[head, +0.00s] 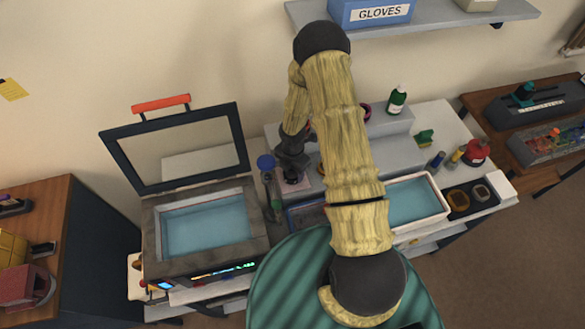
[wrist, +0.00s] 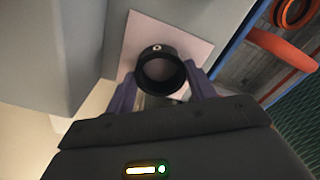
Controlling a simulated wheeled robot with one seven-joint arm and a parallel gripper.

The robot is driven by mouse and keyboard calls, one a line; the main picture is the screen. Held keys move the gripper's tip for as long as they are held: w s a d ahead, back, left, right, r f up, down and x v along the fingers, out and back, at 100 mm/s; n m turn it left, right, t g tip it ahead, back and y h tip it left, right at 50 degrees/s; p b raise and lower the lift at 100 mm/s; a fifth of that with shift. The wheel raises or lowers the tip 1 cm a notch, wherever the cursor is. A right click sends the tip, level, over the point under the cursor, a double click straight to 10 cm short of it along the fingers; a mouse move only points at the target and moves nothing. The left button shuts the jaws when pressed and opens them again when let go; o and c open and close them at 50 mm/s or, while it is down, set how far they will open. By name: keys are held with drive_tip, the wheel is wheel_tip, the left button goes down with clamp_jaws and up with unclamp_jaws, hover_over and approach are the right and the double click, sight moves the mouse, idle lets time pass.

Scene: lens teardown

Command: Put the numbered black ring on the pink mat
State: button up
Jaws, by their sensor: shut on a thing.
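The numbered black ring (wrist: 172,53) is between the two purple-grey fingers of my gripper (wrist: 161,88) in the wrist view. A small pale mark shows on its upper rim. The fingers are shut on it from both sides. The pale pink mat (wrist: 143,30) lies behind the ring and spreads past it to the left and right. I cannot tell whether the ring touches the mat. In the head view my gripper (head: 291,165) points down over the grey stand, and the ring is too small and dark to make out there.
An orange ring (wrist: 293,12) and an orange bar (wrist: 283,49) are at the right in the wrist view. In the head view an open-lidded blue bath (head: 205,225) stands left, a blue-topped bottle (head: 267,172) beside my gripper, and a white-rimmed tray (head: 415,202) right.

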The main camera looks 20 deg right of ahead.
drive_tip(key=shift+f, duration=0.2)
drive_tip(key=o, duration=1)
drive_tip(key=shift+r, duration=0.2)
wheel_tip(320, 180, up, 12)
drive_tip(key=shift+b, duration=0.9)
drive_tip(key=shift+r, duration=0.1)
